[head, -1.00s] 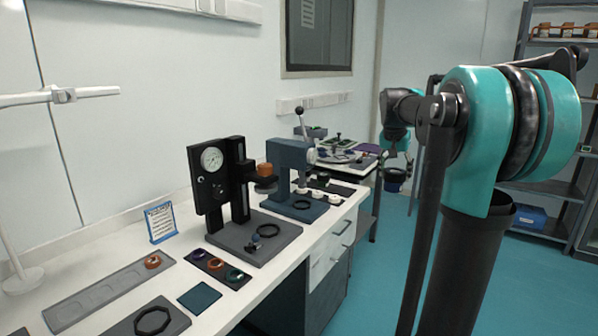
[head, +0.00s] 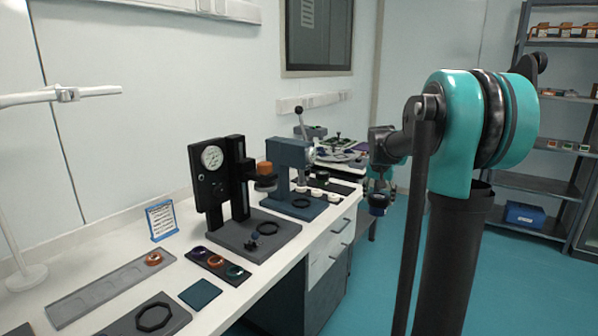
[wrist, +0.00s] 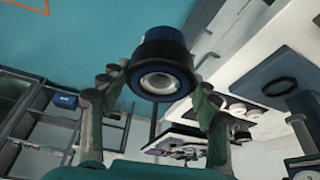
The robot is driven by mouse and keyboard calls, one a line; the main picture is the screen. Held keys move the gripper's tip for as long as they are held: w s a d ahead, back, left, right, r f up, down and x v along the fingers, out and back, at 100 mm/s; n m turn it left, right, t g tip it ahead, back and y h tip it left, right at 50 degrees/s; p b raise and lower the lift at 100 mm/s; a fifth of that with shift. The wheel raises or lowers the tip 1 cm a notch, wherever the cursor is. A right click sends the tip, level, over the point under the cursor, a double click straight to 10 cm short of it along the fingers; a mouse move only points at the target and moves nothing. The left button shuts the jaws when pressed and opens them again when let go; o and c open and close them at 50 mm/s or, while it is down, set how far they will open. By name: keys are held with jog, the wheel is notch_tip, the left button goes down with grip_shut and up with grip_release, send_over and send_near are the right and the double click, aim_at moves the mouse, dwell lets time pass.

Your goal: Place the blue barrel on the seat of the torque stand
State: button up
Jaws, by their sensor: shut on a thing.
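The blue barrel (wrist: 162,50), dark-rimmed with a pale round opening, is held between the fingers of my gripper (wrist: 152,88) in the wrist view. In the head view my gripper (head: 379,188) hangs past the right edge of the bench, with the barrel (head: 378,206) at its lower end. A black stand with a round dial (head: 212,157), apparently the torque stand, is on the bench to the left, well apart from the barrel. A dark ring (head: 268,229), possibly its seat, lies on the stand's base (head: 283,240).
A blue-grey press (head: 290,160) with its own ring (head: 301,204) stands behind the black stand. A blue-framed card (head: 161,221), a tray of coloured rings (head: 218,264) and a teal pad (head: 200,294) are nearer. Shelves (head: 545,185) stand right, with open floor between.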

jog(key=s+a+f+n+y, duration=0.1)
jog(key=a+f, duration=0.3)
jog(key=f, duration=0.7)
jog(key=s+a+f+n, duration=0.1)
jog(key=a+f+n, duration=0.2)
jog(key=f, duration=0.7)
jog(key=shift+s+a+f+n+t+y, duration=0.3)
jog(key=shift+s+a+f+n+y, duration=0.1)
jog(key=shift+a, duration=0.5)
